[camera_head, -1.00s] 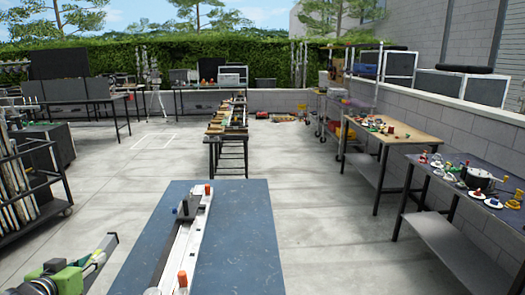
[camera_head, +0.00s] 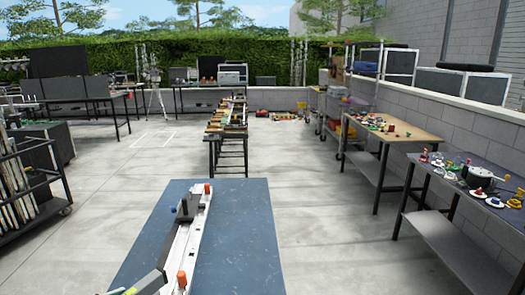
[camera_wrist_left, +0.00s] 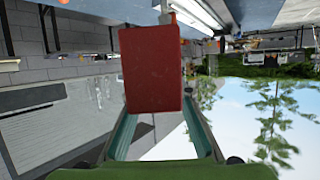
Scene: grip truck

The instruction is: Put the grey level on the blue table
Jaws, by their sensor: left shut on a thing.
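My left gripper (camera_wrist_left: 158,108) shows in the left wrist view, its two green fingers on either side of a thing with a flat dark red face (camera_wrist_left: 152,68). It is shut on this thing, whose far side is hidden. I cannot tell whether it is the grey level. The blue table (camera_head: 240,240) stands in front of me in the head view. A small grey piece (camera_head: 148,283) shows at the bottom edge, over the table's near left part; I cannot tell whether it is a finger or the held thing. My right gripper is not in view.
A long white rail (camera_head: 193,225) with a black block and orange knobs lies along the blue table's middle. The table's right part is clear. A rack (camera_head: 35,180) stands left, a bench with several items (camera_head: 228,115) beyond, and two worktables (camera_head: 400,135) to the right.

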